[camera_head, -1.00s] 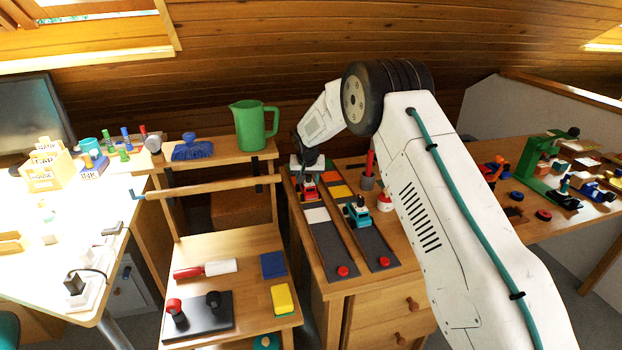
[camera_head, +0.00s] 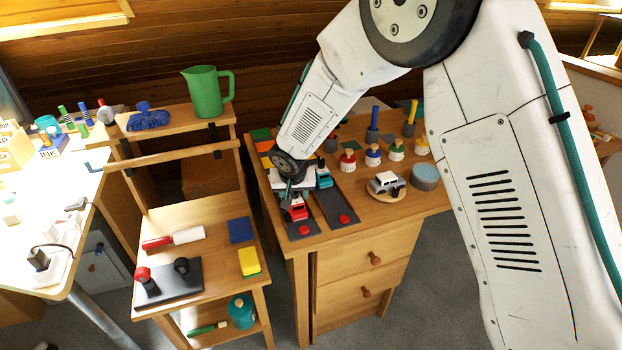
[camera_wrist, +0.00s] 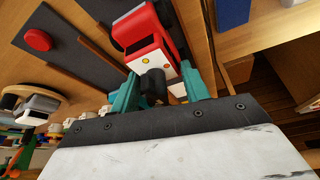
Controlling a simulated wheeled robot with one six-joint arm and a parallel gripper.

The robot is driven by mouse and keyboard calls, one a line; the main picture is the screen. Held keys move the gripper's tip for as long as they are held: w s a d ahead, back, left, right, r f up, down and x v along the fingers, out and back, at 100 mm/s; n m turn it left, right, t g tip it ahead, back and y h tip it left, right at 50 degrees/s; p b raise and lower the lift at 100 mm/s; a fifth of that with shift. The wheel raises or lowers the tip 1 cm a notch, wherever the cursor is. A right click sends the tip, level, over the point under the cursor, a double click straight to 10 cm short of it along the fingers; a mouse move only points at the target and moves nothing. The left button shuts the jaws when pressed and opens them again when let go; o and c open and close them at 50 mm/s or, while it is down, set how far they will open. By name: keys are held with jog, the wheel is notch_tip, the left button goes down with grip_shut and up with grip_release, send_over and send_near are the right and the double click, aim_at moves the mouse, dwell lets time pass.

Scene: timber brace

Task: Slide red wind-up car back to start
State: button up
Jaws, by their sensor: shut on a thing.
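The red wind-up car (camera_head: 296,209) is on the left dark lane (camera_head: 310,229), near that lane's front end and its red button (camera_head: 305,231). My gripper (camera_head: 291,190) is behind the car, low over the lane. In the wrist view the teal fingers of my gripper (camera_wrist: 160,92) are closed on the red car (camera_wrist: 143,42), one on each side. A teal car (camera_head: 323,177) is farther back on the right lane (camera_head: 335,206). Part of the left lane is hidden under my gripper.
A shelf cart (camera_head: 205,262) stands left, across a gap.

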jog(key=shift+s+d, duration=0.1)
jog(key=shift+s, duration=0.4)
jog(key=o, duration=1.3)
jog(key=shift+d, duration=0.1)
jog(key=shift+o, duration=0.2)
jog(key=shift+r, duration=0.1)
jog(key=v, duration=0.7)
jog(key=shift+s+r, duration=0.2)
jog(key=shift+r, duration=0.1)
